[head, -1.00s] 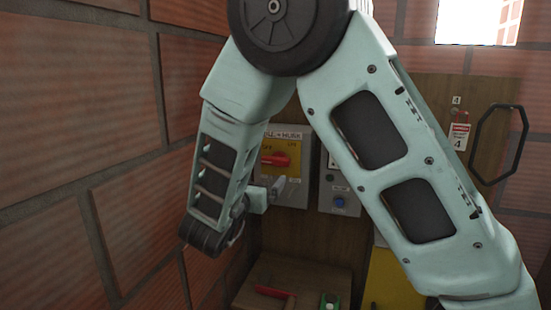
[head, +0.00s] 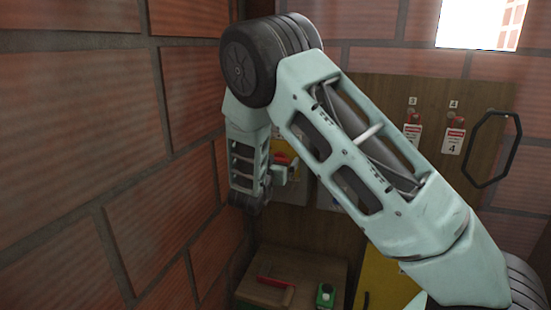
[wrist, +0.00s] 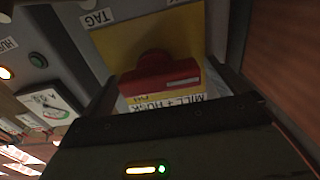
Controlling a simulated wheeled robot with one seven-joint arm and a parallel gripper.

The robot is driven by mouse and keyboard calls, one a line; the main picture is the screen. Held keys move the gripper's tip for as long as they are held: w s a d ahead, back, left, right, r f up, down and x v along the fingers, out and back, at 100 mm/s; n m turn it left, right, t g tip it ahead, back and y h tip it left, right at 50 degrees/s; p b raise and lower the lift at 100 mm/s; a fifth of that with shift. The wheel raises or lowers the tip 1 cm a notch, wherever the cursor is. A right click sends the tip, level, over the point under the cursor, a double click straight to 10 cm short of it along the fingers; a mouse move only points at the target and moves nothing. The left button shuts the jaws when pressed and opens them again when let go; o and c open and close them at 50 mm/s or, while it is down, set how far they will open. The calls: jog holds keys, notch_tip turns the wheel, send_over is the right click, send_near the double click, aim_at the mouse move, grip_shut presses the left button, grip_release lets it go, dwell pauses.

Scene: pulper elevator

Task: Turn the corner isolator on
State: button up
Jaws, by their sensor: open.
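The corner isolator is a grey box with a yellow plate (wrist: 115,45) and a red rotary handle (wrist: 150,75). The handle lies roughly crosswise in the wrist view, with a pale stripe toward its right end. A label reading MILL + HUSK appears upside down there. My gripper (wrist: 166,88) is open, with dark fingers on either side of the handle; I cannot tell whether they touch it. In the head view, my gripper (head: 284,172) is in front of the isolator, and my arm hides most of it. Only a bit of red and yellow shows.
A brick wall (head: 80,130) stands close on the left of my arm. A wooden board (head: 480,95) carries red tagged hooks and a black hexagonal ring (head: 490,150). Below are a shelf (head: 315,270) with a red-handled item (head: 275,283) and a green item (head: 325,294), and a yellow panel (head: 385,285).

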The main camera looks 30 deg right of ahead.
jog(key=c, duration=1)
